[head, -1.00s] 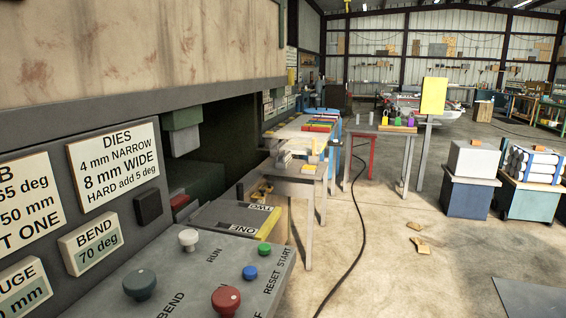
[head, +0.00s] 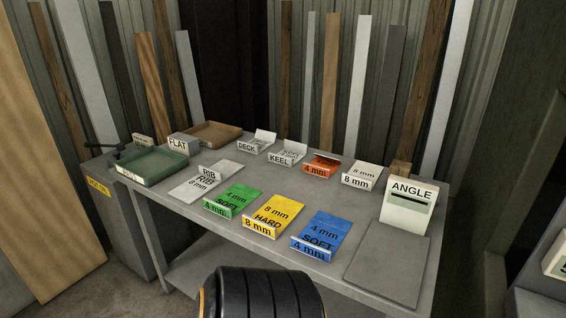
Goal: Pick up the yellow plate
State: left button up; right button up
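The yellow plate (head: 276,211), marked "8 mm HARD", lies on the grey table in the head view, near the middle of its front edge. Its front face is a short upright lip reading "8 mm". It sits between a green plate (head: 234,200) marked "4 mm SOFT" on its left and a blue plate (head: 323,235) marked "4 mm SOFT" on its right. Nothing is holding it. Neither of my grippers shows. A black ribbed part, which looks like part of my own arm, stands at the bottom centre, below the yellow plate.
The grey table (head: 330,279) also bears a green tray (head: 154,166), a brown tray (head: 211,134), an orange piece (head: 321,166), white labelled pieces and an ANGLE stand (head: 409,206). A bare grey sheet (head: 388,264) lies at the front right. Tall strips lean against the wall behind.

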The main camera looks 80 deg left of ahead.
aim_at(270, 221)
jog(key=u, duration=2.55)
